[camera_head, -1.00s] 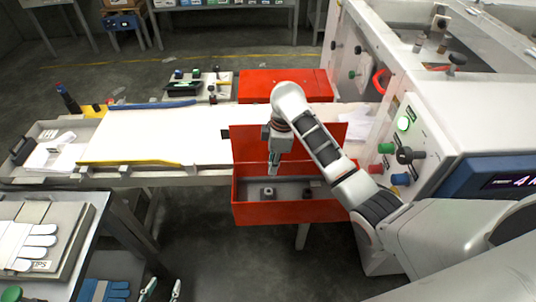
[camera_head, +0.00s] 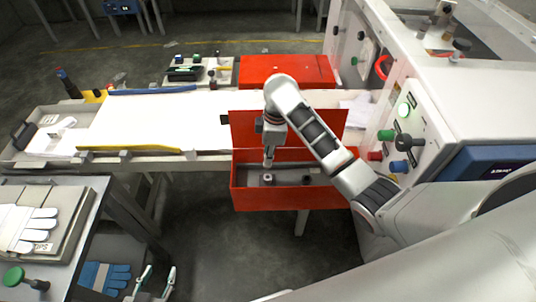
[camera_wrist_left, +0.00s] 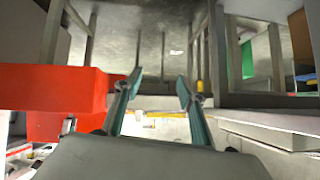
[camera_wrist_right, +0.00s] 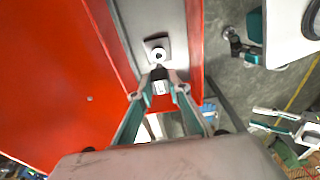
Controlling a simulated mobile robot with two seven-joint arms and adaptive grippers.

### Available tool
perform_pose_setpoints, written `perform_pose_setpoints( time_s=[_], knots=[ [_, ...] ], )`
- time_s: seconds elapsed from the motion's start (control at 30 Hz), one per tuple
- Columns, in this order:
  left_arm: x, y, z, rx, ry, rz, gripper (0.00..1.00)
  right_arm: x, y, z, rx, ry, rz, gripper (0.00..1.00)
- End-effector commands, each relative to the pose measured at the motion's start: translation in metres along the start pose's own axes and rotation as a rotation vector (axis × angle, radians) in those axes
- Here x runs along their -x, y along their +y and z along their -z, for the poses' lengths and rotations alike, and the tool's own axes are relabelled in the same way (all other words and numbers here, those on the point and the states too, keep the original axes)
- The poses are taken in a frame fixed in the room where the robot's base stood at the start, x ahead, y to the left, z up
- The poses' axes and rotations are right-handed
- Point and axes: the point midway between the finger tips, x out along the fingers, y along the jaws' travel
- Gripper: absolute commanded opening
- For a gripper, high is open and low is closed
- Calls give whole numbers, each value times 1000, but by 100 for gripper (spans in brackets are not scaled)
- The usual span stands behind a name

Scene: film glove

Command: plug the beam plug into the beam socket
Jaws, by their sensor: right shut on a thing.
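My right gripper (camera_head: 268,163) reaches down into the open red box (camera_head: 290,200). In the right wrist view its fingertips (camera_wrist_right: 162,80) are shut on a small dark and grey piece, the beam plug (camera_wrist_right: 160,88). A fitting with a pale ring on a square grey base, apparently the beam socket (camera_wrist_right: 157,52), lies on the box floor close to the fingertips; it also shows under the gripper in the head view (camera_head: 268,179). I cannot tell whether plug and socket touch. My left gripper (camera_head: 152,284) is open and empty, low at the front; its fingers (camera_wrist_left: 158,85) stand apart.
A second dark fitting (camera_head: 307,180) sits in the red box to the right. A white-topped bench (camera_head: 150,120) runs behind. A machine panel with coloured knobs (camera_head: 403,140) stands to the right. A table with gloves (camera_head: 25,230) is at the left.

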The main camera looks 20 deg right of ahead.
Motion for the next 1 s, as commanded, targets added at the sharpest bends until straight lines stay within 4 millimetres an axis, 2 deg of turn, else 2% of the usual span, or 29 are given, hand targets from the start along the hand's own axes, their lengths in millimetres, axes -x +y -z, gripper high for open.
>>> perform_pose_setpoints(
  time_s=[1.0],
  knots=[
    [-4,17,13,5,44,-25,40,-54,0,-7,0,-1,0,3]
  ],
)
